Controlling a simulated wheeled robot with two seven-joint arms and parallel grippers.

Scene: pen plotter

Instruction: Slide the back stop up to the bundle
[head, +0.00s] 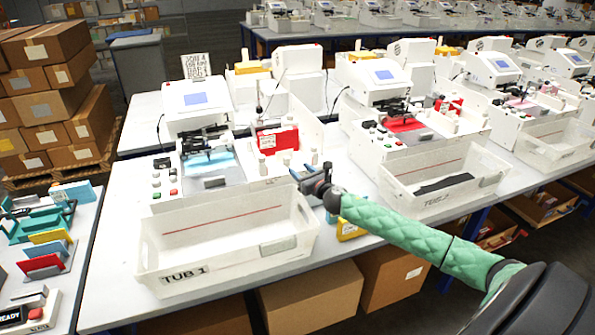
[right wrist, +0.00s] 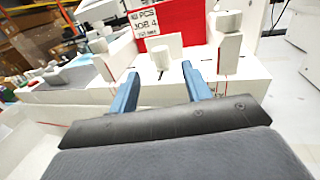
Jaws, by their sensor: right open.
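A red bundle (head: 275,138) with a white printed label stands upright in a white holder on the right side of the nearest machine. It also shows in the right wrist view (right wrist: 190,30), beyond my fingers. Several small white knobs or blocks stand around it; one white block (right wrist: 165,58) is in front of the bundle, between the lines of my fingers. I cannot tell for sure which piece is the back stop. My right gripper (head: 301,173) is open, its two blue fingers (right wrist: 160,74) spread and empty, just in front of the holder. My left gripper is out of view.
A clear tub marked TUB 1 (head: 215,248) stands in front of the machine (head: 197,104), left of my right arm. Another tub (head: 450,190) and machine stand to the right. A yellow item (head: 350,231) lies below my right wrist. Boxes are stacked at the left.

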